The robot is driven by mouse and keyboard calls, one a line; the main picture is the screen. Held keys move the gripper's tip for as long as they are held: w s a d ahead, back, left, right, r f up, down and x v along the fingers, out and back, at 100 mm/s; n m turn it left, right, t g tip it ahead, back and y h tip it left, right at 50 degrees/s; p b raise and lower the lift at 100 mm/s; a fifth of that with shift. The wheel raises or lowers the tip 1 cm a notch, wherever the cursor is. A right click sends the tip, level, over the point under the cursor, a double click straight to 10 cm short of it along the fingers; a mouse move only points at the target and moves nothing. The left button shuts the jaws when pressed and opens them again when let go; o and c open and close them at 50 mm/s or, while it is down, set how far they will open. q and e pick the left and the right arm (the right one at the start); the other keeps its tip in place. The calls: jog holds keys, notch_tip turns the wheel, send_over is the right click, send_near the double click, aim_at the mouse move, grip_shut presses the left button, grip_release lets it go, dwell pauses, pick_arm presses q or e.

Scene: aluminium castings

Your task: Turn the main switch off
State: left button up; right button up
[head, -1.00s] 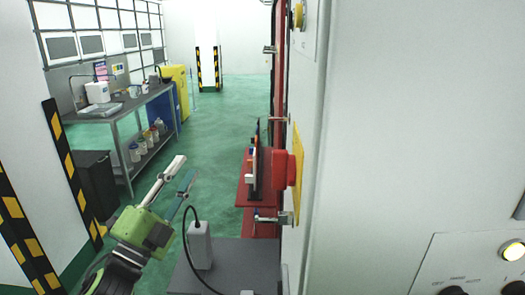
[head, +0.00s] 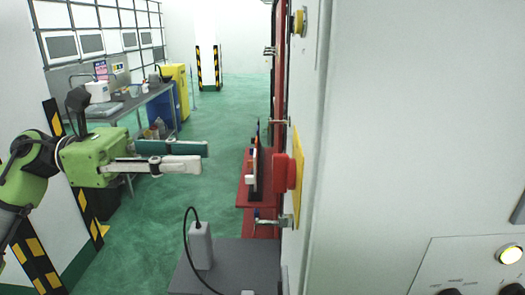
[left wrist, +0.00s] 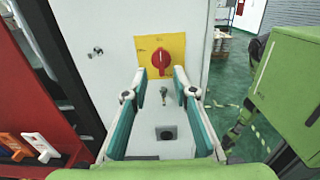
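The main switch is a red rotary knob (head: 284,173) on a yellow plate (head: 298,185), fixed to the side of the pale cabinet (head: 420,110). In the left wrist view the knob (left wrist: 161,60) faces me, with its grip bar roughly upright. My left gripper (head: 203,157) points right toward the knob, with a clear gap between them. In the left wrist view its two fingers (left wrist: 161,84) are apart with nothing between them, and the knob shows beyond the tips. My right gripper is not in view.
A grey box with a black cable (head: 200,245) stands on a grey surface below my left gripper. Red shelving (head: 246,190) lies beyond the knob. A panel with a lit button (head: 510,254) is at lower right. A workbench (head: 140,102) stands at back left.

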pick_arm(q)
jog(key=p, duration=0.5)
send_near(283, 174)
jog(key=d+r, duration=0.3)
jog(key=d, duration=0.3)
jog(key=shift+w+d+f, duration=0.3)
jog(key=shift+w+d, duration=0.05)
jog(key=shift+d, duration=0.2)
grip_shut()
